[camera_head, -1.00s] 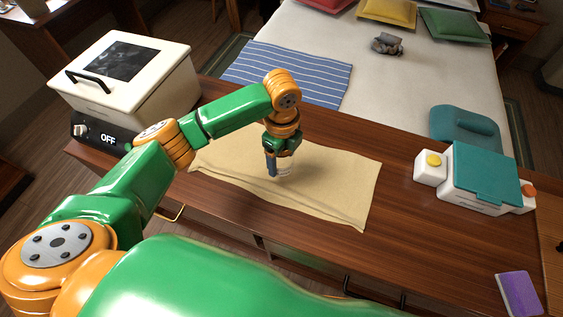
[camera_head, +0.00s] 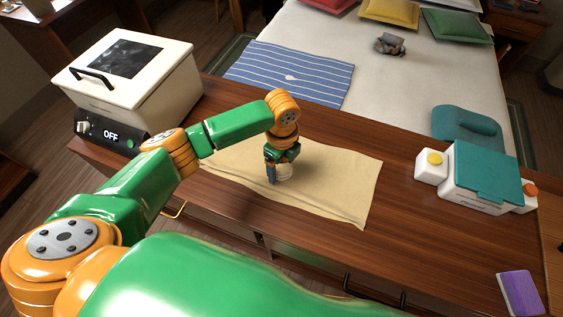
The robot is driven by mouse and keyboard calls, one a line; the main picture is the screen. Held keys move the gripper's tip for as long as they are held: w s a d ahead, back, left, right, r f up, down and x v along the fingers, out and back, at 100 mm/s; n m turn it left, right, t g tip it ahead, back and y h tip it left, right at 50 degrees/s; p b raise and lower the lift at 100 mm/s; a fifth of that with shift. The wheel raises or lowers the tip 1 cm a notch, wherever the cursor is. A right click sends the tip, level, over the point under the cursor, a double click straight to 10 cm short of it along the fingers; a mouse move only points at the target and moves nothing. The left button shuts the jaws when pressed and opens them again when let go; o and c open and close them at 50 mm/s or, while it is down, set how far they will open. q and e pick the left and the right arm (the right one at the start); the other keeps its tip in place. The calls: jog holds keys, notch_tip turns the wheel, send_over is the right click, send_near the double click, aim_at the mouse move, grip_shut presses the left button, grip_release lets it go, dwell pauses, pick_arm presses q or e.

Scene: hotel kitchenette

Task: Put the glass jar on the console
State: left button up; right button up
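The glass jar (camera_head: 285,172) is small, clear and whitish. It shows low in the middle of the head view, over the beige cloth on the wooden console (camera_head: 400,205). My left gripper (camera_head: 273,172) points down at the jar, and its near finger covers the jar's left side. The far finger is hidden, so I cannot tell whether the fingers grip the jar or only stand around it. I also cannot tell whether the jar's base touches the cloth. My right gripper is not in view.
The beige cloth (camera_head: 335,185) lies wrinkled on the console. A white cooker (camera_head: 165,90) marked OFF stands at left. A teal-lidded white box (camera_head: 484,175) and a purple sponge (camera_head: 520,292) lie at right. Bare wood shows between cloth and box. A bed (camera_head: 440,75) is behind.

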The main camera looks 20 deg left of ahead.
pick_arm(q)
jog(key=shift+o, duration=1)
jog(key=shift+w+f, duration=0.1)
jog(key=shift+w, duration=0.05)
jog(key=shift+r, duration=0.4)
notch_tip(320, 180, up, 13)
jog(key=shift+f, duration=0.2)
